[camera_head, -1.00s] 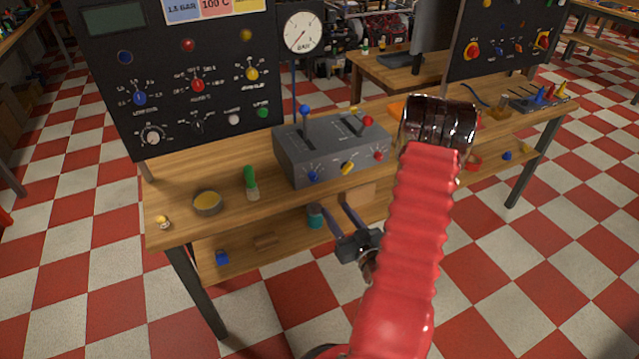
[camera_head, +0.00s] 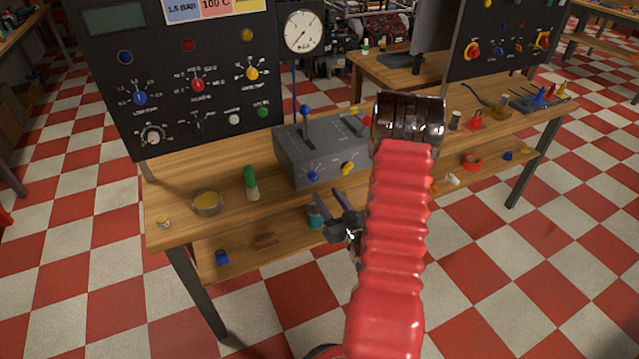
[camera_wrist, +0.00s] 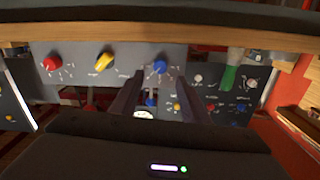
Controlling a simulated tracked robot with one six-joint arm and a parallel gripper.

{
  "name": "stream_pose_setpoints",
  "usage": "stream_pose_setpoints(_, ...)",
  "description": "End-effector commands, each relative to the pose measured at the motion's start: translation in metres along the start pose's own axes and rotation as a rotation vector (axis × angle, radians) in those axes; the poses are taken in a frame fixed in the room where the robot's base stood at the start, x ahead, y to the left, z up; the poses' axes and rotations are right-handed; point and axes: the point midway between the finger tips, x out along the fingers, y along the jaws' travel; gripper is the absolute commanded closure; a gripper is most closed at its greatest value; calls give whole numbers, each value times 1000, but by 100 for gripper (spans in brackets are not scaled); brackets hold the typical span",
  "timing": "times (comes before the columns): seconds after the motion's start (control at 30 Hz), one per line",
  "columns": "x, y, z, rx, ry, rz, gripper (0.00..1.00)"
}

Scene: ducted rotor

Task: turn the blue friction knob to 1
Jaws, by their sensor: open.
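The blue friction knob (camera_head: 313,176) sits at the left of the front face of the grey lever box (camera_head: 290,160) on the bench. In the wrist view, which shows the scene upside down, the blue knob (camera_wrist: 159,67) appears between and just beyond the fingertips. Its pointer and the scale numbers are too small to read. My gripper (camera_head: 329,194) is open and empty, in front of the box and a little below and right of the knob in the head view. The fingers also show in the wrist view (camera_wrist: 158,80), one on each side of the knob, apart from it.
A yellow knob (camera_head: 348,168) is on the same face; a red knob (camera_wrist: 53,63) shows beyond it in the wrist view. A green-topped bottle (camera_head: 251,183) and a bowl (camera_head: 207,203) stand left of the box. A dark control panel (camera_head: 185,80) rises behind.

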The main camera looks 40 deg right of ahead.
Motion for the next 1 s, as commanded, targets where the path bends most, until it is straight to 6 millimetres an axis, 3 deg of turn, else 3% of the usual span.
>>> stream_pose_setpoints(0.43, 63, 0, 0, -1, 1, -1, 58)
stream_pose_setpoints(0.83, 70, 0, 0, 1, -1, 1, 58)
stream_pose_setpoints(1.0, 70, 0, 0, 1, 0, 1, 69)
